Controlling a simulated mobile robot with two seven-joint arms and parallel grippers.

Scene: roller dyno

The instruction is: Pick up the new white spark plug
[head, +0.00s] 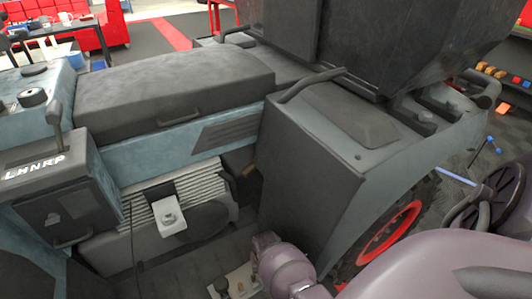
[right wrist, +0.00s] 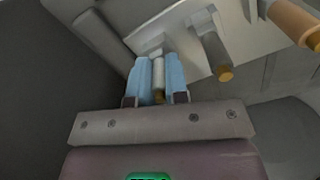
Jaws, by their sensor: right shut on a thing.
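In the right wrist view, the white spark plug (right wrist: 158,78) stands between the two blue fingertips of my right gripper (right wrist: 157,82). The fingers are shut on it from both sides. Its far end lies near a pale plate (right wrist: 188,22); I cannot tell whether it still touches the plate. In the head view my right arm covers the gripper and the plug. My left gripper is in neither view.
A dark grey plug (right wrist: 216,55) and a brown one (right wrist: 294,20) stand to the right of the fingers. In the head view, the pale plate (head: 240,281) lies low beside a large dark box-shaped cover (head: 310,165) and a red-rimmed wheel (head: 390,230).

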